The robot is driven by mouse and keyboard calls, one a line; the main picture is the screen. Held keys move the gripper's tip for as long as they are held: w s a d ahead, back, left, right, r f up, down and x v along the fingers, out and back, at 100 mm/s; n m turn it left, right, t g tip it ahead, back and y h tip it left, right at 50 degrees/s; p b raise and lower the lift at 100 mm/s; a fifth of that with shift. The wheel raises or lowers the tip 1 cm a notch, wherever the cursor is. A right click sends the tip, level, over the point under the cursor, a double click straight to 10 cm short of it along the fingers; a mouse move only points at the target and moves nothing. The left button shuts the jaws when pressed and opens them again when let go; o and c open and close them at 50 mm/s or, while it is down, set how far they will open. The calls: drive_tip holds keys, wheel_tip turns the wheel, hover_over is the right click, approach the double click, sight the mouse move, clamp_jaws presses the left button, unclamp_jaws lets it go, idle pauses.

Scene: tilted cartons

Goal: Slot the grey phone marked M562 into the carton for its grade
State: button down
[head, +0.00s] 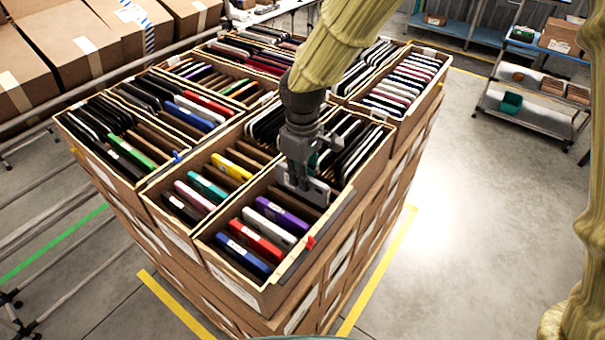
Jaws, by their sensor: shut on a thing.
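My gripper (297,170) is shut on a grey phone (312,192), gripping it from above. The phone is at the back part of the front carton (231,282), behind the purple phone (283,215). I cannot tell whether its lower edge is between the dividers or just above them. The mark M562 is too small to read. The front carton also holds a white phone (270,228), a red phone (256,239) and a blue phone (244,258), all leaning in slots. I cannot read any grade labels from here.
To the left, a carton (178,232) holds yellow, teal, pink and dark phones with empty slots behind. Several more filled cartons share the stack. A carton of white-edged phones (400,82) stands at the back right. Closed boxes (75,40) line the left.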

drive_tip(key=shift+w+f, duration=0.25)
drive_tip(key=shift+f, duration=0.7)
drive_tip(key=shift+s+f+b, duration=0.15)
drive_tip(key=shift+f+b, duration=0.2)
drive_tip(key=shift+b, duration=0.05)
drive_tip(key=shift+f+b, duration=0.35)
drive_tip(key=shift+f, duration=0.6)
drive_tip(key=shift+f, duration=0.35)
drive_tip(key=c, duration=1.4)
unclamp_jaws()
wheel_tip(320, 180, up, 12)
drive_tip(key=shift+r, duration=0.1)
